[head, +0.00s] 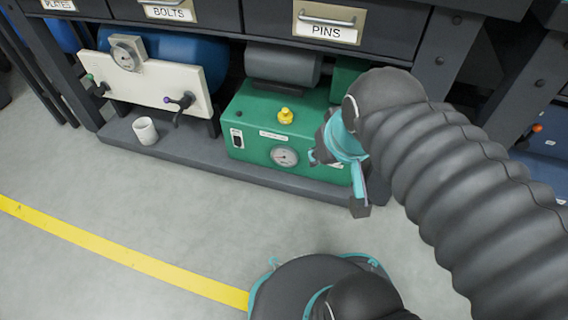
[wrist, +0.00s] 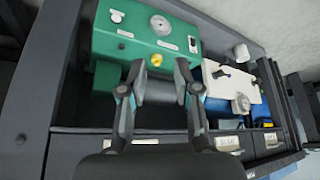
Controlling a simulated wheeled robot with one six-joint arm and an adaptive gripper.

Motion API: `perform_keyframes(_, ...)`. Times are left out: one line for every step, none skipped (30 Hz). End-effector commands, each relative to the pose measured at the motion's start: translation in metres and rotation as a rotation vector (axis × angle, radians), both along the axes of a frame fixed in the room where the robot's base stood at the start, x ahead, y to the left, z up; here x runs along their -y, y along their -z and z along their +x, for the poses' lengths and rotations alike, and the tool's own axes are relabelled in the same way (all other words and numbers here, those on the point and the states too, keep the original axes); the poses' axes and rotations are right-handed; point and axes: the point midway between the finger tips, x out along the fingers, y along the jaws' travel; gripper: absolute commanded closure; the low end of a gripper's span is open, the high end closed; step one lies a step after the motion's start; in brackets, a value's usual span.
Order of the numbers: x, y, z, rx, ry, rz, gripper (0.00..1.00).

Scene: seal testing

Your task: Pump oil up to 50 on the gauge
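The green pump unit (head: 250,105) sits on the low shelf under the drawers. A round white gauge (head: 284,157) is on its front; its needle reading is too small to tell. A yellow cap (head: 286,115) is on its top, and a black switch (head: 237,138) is at its left. In the wrist view the picture is upside down, with the gauge (wrist: 160,25) and a pale round button (wrist: 117,16) on the green face. My gripper (head: 338,182) is open and empty at the unit's right end, hiding part of it. Its fingers (wrist: 158,74) are apart in the wrist view.
A cream panel (head: 150,87) with its own gauge (head: 127,55) and levers stands left, before a blue tank (head: 185,52). A white cup (head: 145,130) stands on the shelf. Labelled drawers (head: 326,25) overhang the unit. The floor in front is clear, with a yellow line (head: 120,254).

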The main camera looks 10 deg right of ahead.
Motion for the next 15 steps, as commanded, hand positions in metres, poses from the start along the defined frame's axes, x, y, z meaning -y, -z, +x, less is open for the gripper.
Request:
perform_keyframes(0.0000, 0.0006, 0.0000, 0.000, 0.000, 0.000, 0.88)
perform_keyframes(0.0000, 0.0006, 0.0000, 0.000, 0.000, 0.000, 0.95)
perform_keyframes(0.0000, 0.0006, 0.0000, 0.000, 0.000, 0.000, 1.00)
perform_keyframes(0.0000, 0.0006, 0.0000, 0.000, 0.000, 0.000, 1.00)
perform_keyframes(0.0000, 0.0006, 0.0000, 0.000, 0.000, 0.000, 1.00)
perform_keyframes(0.0000, 0.0006, 0.0000, 0.000, 0.000, 0.000, 1.00)
perform_keyframes(0.0000, 0.0004, 0.0000, 0.000, 0.000, 0.000, 1.00)
perform_keyframes(0.0000, 0.0004, 0.0000, 0.000, 0.000, 0.000, 1.00)
perform_keyframes(0.0000, 0.0004, 0.0000, 0.000, 0.000, 0.000, 1.00)
perform_keyframes(0.0000, 0.0004, 0.0000, 0.000, 0.000, 0.000, 1.00)
perform_keyframes(0.0000, 0.0004, 0.0000, 0.000, 0.000, 0.000, 1.00)
perform_keyframes(0.0000, 0.0004, 0.0000, 0.000, 0.000, 0.000, 1.00)
perform_keyframes(0.0000, 0.0004, 0.0000, 0.000, 0.000, 0.000, 1.00)
perform_keyframes(0.0000, 0.0004, 0.0000, 0.000, 0.000, 0.000, 1.00)
perform_keyframes(0.0000, 0.0004, 0.0000, 0.000, 0.000, 0.000, 1.00)
